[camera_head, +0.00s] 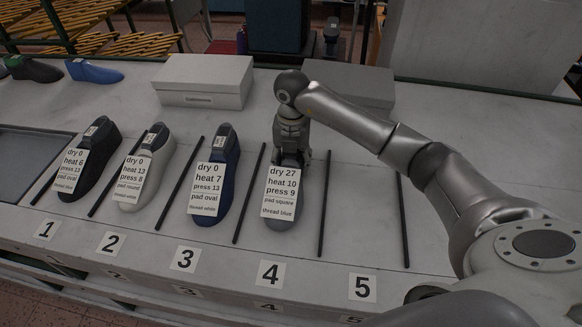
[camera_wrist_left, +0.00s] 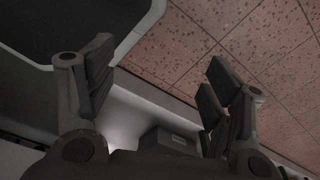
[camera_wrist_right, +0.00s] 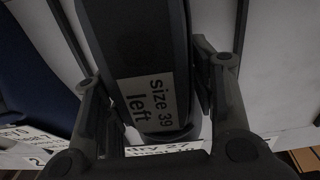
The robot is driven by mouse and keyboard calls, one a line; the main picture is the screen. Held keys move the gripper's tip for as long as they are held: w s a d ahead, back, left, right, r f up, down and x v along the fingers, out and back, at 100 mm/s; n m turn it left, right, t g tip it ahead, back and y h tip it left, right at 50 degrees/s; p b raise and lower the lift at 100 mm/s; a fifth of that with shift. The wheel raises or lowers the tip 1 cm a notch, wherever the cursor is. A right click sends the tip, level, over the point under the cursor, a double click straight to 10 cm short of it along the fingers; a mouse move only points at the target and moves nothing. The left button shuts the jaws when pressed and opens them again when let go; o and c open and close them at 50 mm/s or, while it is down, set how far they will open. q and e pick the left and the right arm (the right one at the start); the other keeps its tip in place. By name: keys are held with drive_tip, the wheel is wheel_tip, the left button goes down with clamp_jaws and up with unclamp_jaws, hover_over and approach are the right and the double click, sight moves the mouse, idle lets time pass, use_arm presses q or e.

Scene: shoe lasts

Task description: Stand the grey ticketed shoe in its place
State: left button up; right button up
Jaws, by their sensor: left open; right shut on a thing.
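The grey shoe (camera_head: 268,224) is in the lane behind number 4, between two dark dividing rods. Its white ticket (camera_head: 281,193) reads dry 27, heat 10, press 9, pad square, thread blue. My right gripper (camera_head: 290,158) is shut on its far end and hides that part. In the right wrist view the grey shoe (camera_wrist_right: 135,40) is between the fingers, with a label "size 39 left". I cannot tell whether its sole touches the table. My left gripper (camera_wrist_left: 155,95) is open and empty in its wrist view, and out of the head view.
A black shoe (camera_head: 98,140), a pale shoe (camera_head: 132,198) and a navy shoe (camera_head: 226,150) stand ticketed in lanes 1 to 3. Lane 5 (camera_head: 362,220) is empty. Closed boxes (camera_head: 204,80) stand behind. A tray (camera_head: 28,162) is at left.

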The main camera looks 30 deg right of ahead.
sight(291, 170)
drive_tip(key=shift+w+a+f+p, duration=0.1)
drive_tip(key=shift+f+p, duration=0.75)
drive_tip(key=shift+f, duration=0.7)
drive_tip(key=o, duration=1.6)
use_arm(q)
drive_tip(key=shift+s+a+r, duration=0.15)
drive_tip(key=shift+s+r, duration=0.4)
drive_tip(key=shift+r, duration=0.35)
use_arm(e)
drive_tip(key=shift+r, duration=0.3)
wheel_tip(291, 170, up, 11)
drive_tip(key=b, duration=0.4)
drive_tip(key=shift+r, duration=0.15)
use_arm(q)
wheel_tip(291, 170, down, 4)
drive_tip(key=shift+w+r, duration=0.1)
use_arm(e)
drive_tip(key=shift+r, duration=0.1)
